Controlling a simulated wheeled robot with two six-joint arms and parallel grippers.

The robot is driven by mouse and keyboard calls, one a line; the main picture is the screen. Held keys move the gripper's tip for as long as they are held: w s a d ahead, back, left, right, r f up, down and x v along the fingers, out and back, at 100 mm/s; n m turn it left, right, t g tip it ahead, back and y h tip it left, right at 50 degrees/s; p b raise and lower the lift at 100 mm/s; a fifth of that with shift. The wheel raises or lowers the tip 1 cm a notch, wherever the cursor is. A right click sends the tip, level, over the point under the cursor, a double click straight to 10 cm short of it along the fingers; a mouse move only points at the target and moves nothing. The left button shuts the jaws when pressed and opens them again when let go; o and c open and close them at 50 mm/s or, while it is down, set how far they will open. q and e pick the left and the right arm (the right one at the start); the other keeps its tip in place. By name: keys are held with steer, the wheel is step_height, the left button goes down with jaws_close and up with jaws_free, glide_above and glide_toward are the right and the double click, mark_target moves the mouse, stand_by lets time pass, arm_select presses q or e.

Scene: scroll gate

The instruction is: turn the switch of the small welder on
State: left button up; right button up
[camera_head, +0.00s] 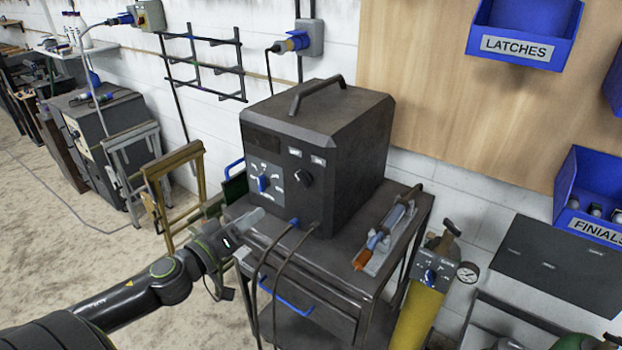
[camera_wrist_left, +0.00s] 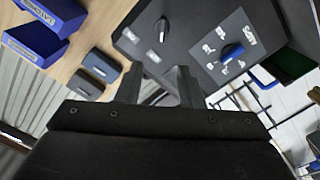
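The welder (camera_head: 345,145), a dark grey box with a top handle, stands on a metal cart. Its front has a blue rotary switch (camera_head: 264,184) on a panel with white markings, and a black knob (camera_head: 303,178) to its right. My left gripper (camera_head: 247,234) is in front of and below the blue switch, apart from it. In the left wrist view its two fingers (camera_wrist_left: 158,88) are spread with nothing between them. That view also shows the blue switch (camera_wrist_left: 232,52) and the black knob (camera_wrist_left: 162,30) beyond the fingertips. My right gripper is not in view.
Two cables (camera_head: 274,262) hang from the welder's front near my left gripper. The cart (camera_head: 330,272) has blue handles and carries a torch-like tool (camera_head: 388,240). A yellow cylinder (camera_head: 416,312) stands to the right, a larger grey machine (camera_head: 98,125) at left. Open floor lies at left.

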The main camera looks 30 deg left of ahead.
arm_select(q)
glide_toward(298, 179)
steer(key=w, duration=0.6)
steer(key=w+d+b, duration=0.1)
steer(key=w, duration=0.2)
steer(key=shift+w, duration=0.2)
stand_by(0.4)
jaws_close()
